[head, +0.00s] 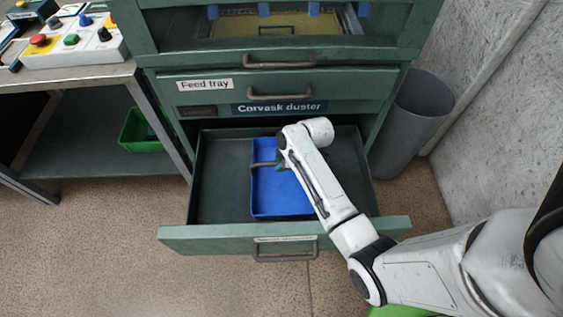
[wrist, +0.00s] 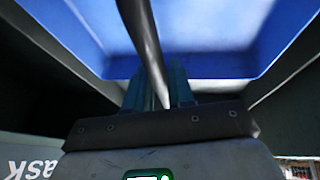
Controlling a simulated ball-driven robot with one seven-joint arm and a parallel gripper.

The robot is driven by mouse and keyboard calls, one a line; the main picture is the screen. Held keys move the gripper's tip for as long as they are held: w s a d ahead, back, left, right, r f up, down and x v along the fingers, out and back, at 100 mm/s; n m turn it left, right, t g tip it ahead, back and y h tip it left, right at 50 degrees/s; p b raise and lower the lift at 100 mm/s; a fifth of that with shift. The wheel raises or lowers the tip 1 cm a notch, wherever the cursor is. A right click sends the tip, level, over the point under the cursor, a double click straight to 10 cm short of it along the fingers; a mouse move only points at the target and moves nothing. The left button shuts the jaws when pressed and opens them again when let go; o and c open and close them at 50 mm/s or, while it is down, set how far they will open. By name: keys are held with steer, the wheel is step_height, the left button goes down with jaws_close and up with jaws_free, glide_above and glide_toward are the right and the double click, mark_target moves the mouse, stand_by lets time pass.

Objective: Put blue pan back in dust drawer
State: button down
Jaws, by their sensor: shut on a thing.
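The blue pan (head: 278,199) sits inside the open dust drawer (head: 220,185), which is pulled out at the bottom of the green machine. The pan appears to lie flat within the drawer walls, a little right of the middle. My gripper (head: 281,165) is over the pan and shut on its dark handle (head: 263,165). In the wrist view, the fingers (wrist: 158,92) close around the handle (wrist: 143,35), with the blue pan (wrist: 205,65) beyond. My arm hides the pan's right side. Whether the pan's underside touches the drawer floor cannot be told.
The feed tray drawer (head: 285,87) above is closed. A grey bin (head: 411,125) stands right of the machine by the wall. On the left are a bench with a button panel (head: 75,42) and a green crate (head: 140,132) below. Floor in front is clear at left.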

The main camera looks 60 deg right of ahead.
steer(key=c, duration=1)
jaws_free()
steer(key=p+v, duration=0.2)
steer(key=v, duration=1)
steer(key=s+a+m+g, duration=0.1)
steer(key=s+a+m, duration=0.1)
steer(key=s+a, duration=0.3)
steer(key=s+a+m+g+h, duration=0.1)
steer(key=s+a+m, duration=0.2)
steer(key=s+a, duration=0.1)
steer(key=s+a+m+g, duration=0.1)
steer(key=s+a+m, duration=0.2)
steer(key=s+a, duration=0.2)
steer(key=shift+s+a+r+g+h, duration=0.3)
steer(key=shift+s+g, duration=0.1)
steer(key=shift+s, duration=0.15)
